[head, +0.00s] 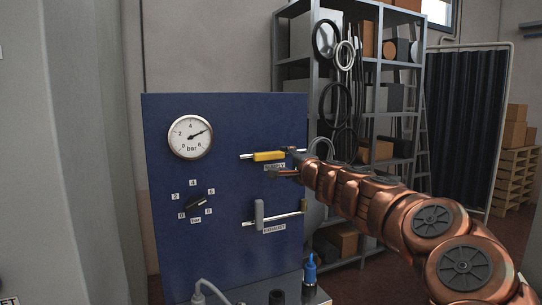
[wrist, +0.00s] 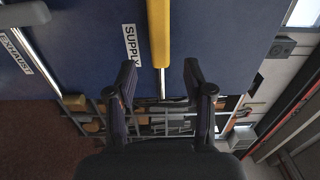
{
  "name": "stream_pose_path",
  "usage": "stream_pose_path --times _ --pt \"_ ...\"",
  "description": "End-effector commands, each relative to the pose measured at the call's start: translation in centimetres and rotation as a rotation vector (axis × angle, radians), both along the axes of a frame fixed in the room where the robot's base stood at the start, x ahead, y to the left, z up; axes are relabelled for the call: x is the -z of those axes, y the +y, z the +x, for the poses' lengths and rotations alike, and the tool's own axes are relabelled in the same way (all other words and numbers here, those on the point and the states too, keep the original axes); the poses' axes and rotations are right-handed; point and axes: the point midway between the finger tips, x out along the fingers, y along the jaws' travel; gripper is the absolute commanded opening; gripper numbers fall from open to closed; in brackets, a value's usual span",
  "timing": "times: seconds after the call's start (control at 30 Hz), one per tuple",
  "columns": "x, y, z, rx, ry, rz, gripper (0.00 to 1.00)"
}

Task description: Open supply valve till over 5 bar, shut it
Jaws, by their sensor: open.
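The blue panel (head: 225,100) carries a round pressure gauge (head: 190,139), its needle pointing upper right, past 4 and short of 6, around 5 bar. The yellow supply valve handle (head: 268,156) lies level, in line with its pipe. Its SUPPLY label is partly hidden by my gripper in the head view. My gripper (head: 284,162) is just right of the handle. In the wrist view, my gripper (wrist: 160,76) is open and empty, its fingers apart either side of the line of the yellow handle (wrist: 160,32), whose near end lies just ahead of the fingertips.
Below, the grey exhaust handle (head: 259,212) stands upright across its pipe. A black selector knob (head: 198,203) sits left of it. A blue-topped bottle (head: 310,268) and a hose stand below the panel. A loaded metal shelf (head: 372,63) is behind, right.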

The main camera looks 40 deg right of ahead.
Motion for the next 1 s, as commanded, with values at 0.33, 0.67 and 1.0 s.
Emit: stream_pose_path --times 0.33,0.67,1.0 --pt "-0.2 -1.0 4.0 -0.007 0.001 0.000 0.52" --pt "-0.1 -2.1 6.8 -0.005 0.001 -0.001 0.52" --pt "0.0 -2.2 7.3 -0.005 0.001 -0.002 0.52"
